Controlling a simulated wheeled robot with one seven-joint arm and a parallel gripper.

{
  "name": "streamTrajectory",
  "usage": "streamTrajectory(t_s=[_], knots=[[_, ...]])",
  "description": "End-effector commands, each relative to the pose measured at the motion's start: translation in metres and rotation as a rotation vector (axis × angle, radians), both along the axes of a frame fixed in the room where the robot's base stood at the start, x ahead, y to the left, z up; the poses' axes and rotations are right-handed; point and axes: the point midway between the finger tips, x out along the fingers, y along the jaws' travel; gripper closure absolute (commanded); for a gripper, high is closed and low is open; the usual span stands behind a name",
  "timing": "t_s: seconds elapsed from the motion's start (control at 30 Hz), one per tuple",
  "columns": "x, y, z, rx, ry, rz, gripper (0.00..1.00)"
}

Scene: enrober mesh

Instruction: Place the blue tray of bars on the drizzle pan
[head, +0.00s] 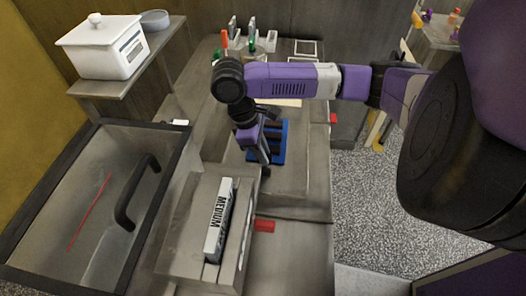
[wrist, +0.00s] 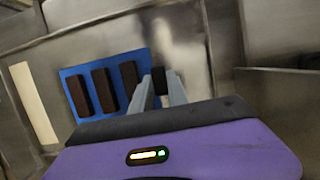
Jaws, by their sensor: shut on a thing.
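The blue tray (head: 283,142) lies on or just above the grey metal counter in the head view, partly hidden by my gripper. The blue tray also shows in the wrist view (wrist: 88,112), with several dark brown bars (wrist: 103,90) side by side on it. My gripper (head: 266,158) points down at the tray's left side. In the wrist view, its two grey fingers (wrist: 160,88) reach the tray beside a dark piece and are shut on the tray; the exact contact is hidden. I cannot clearly pick out the drizzle pan.
A box marked MEDIUM (head: 219,220) stands in front of the tray. A glass-topped lid with a black handle (head: 137,192) is at left. A white lidded container (head: 103,48) sits on a shelf. Small bottles and holders (head: 250,40) stand behind.

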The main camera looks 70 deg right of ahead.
Motion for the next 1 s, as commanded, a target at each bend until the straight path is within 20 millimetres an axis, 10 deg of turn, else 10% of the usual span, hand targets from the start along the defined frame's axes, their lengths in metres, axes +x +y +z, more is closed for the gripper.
streamTrajectory(t_s=[0.1, 0.13, 0.23, 0.67, 1.0], knots=[[0.0, 0.0, -0.003, 0.0, 0.0, -0.001, 1.0], [0.0, 0.0, -0.002, 0.001, 0.0, 0.0, 0.76], [0.0, 0.0, -0.002, 0.0, 0.0, 0.0, 0.59], [0.002, 0.0, 0.005, -0.001, 0.0, 0.001, 0.59], [0.021, 0.002, 0.068, -0.005, -0.001, 0.003, 0.59]])
